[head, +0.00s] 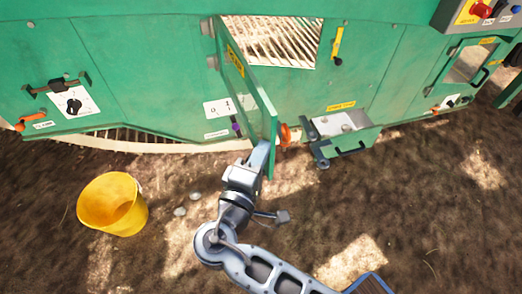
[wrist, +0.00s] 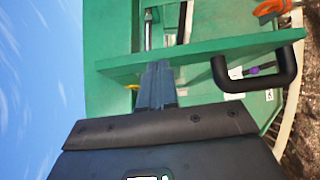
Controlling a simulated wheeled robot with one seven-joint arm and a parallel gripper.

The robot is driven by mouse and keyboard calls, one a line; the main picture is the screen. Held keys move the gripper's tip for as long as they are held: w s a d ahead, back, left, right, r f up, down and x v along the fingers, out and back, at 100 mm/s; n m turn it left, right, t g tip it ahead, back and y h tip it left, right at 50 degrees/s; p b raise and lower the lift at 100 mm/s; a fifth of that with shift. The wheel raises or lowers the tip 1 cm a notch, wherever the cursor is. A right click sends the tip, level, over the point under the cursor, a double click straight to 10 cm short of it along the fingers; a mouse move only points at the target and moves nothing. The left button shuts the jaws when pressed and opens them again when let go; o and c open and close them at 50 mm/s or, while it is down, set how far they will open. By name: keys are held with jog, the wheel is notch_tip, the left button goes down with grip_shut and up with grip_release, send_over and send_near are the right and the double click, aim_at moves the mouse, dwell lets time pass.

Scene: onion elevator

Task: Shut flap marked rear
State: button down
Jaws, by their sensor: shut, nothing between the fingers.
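A green flap (head: 255,90) stands swung open from the machine, seen nearly edge-on in the head view. A yellow label (head: 235,62) is on its face; I cannot read it surely as "rear". Behind it is an opening with a slatted grate (head: 285,38). My gripper (head: 262,152) is shut and empty at the flap's lower, near end, on its left side. In the wrist view the shut fingers (wrist: 158,70) are against or very close to the flap (wrist: 205,52); contact is unclear. A black handle (wrist: 258,82) on the flap is right of the fingers.
A small tray (head: 342,125) juts from the machine right of the flap, near an orange knob (head: 284,134). A yellow bucket (head: 112,205) stands on the dirt at left. A control box with a red button (head: 481,10) is at top right. The right ground is mostly clear.

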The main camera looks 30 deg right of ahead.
jog(key=shift+d, duration=0.1)
jog(key=w+d+n+t+y+p, duration=0.2)
jog(key=d+n+t+y, duration=0.1)
jog(key=d, duration=1.2)
jog(key=w+d+n+t+y+p, duration=0.2)
jog(key=d+t+y, duration=0.1)
jog(key=d, duration=1.3)
jog(key=w+d+n+t+y+b, duration=0.2)
jog(key=w+d+n+y+b, duration=0.3)
jog(key=w+d, duration=1.2)
jog(key=shift+w+d+n+y+b, duration=0.2)
jog(key=shift+w+n+y+b, duration=0.2)
jog(key=shift+y+b, duration=1.95)
jog(key=shift+h+b, duration=0.6)
jog(key=shift+h, duration=0.05)
jog(key=shift+a, duration=0.1)
